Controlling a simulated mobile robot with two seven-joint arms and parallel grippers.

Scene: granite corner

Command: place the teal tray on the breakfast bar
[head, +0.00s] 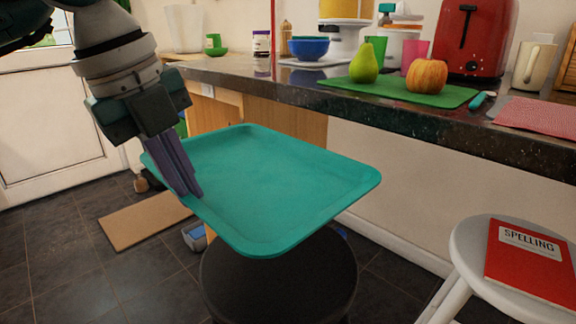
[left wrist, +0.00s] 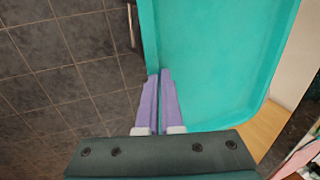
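The teal tray (head: 270,185) is empty and held in the air in front of the dark granite breakfast bar (head: 400,110). It looks roughly level and clear of the bar's edge. My left gripper (head: 190,188) is shut on the tray's left rim, its purple fingers pinching the edge. The left wrist view shows the fingers (left wrist: 159,75) close together at the rim of the tray (left wrist: 215,60). My right gripper is in neither view.
On the bar, a green board (head: 400,90) carries a pear (head: 364,63) and an apple (head: 426,76). A red toaster (head: 478,40), blue bowl (head: 309,48) and pink cloth (head: 540,115) also stand or lie there. A white stool (head: 470,245) holds a red book (head: 530,262).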

